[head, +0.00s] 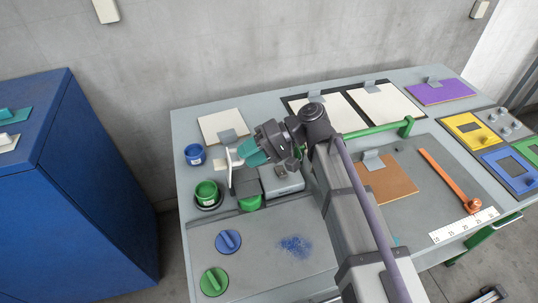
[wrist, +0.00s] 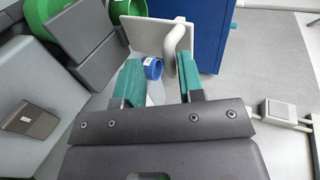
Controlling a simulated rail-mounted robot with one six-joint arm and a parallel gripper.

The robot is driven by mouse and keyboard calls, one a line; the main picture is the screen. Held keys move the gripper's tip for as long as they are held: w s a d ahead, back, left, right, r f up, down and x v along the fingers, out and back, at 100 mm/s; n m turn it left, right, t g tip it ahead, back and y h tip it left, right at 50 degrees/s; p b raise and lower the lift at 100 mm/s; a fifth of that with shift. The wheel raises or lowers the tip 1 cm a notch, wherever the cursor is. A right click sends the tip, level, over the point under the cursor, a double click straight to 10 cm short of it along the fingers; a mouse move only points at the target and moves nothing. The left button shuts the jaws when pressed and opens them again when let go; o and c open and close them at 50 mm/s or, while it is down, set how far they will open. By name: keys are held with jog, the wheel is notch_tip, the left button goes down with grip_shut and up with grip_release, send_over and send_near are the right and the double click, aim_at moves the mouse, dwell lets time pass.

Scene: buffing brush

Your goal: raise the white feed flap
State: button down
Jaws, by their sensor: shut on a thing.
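The white feed flap (head: 230,168) stands roughly upright at the left end of a small grey machine (head: 280,181) on the bench. In the wrist view the white flap (wrist: 148,38) is a pale plate with a curved white handle (wrist: 181,34). My gripper (head: 243,153) reaches it from the right with teal fingers. The exact contact is partly hidden by the fingers.
A blue cup (head: 195,154) and a green cup (head: 206,192) stand left of the flap. Blue and green round knobbed discs (head: 228,241) lie in front. A blue cabinet (head: 75,200) stands left of the bench. Blue bits (head: 295,246) are scattered on the grey mat.

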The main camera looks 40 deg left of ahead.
jog(key=shift+s+d+f, duration=0.1)
jog(key=shift+d+f, duration=0.05)
jog(key=shift+f, duration=0.4)
jog(key=c, duration=1.1)
grip_release()
jog(key=shift+s+f, duration=0.1)
jog(key=shift+o, duration=0.9)
jog(key=shift+s+a, duration=0.2)
jog(key=shift+a, duration=0.1)
jog(key=shift+w, duration=0.2)
jog(key=shift+c, duration=0.8)
jog(key=shift+w+d, duration=0.1)
jog(key=shift+w, duration=0.05)
jog(key=shift+c, duration=0.4)
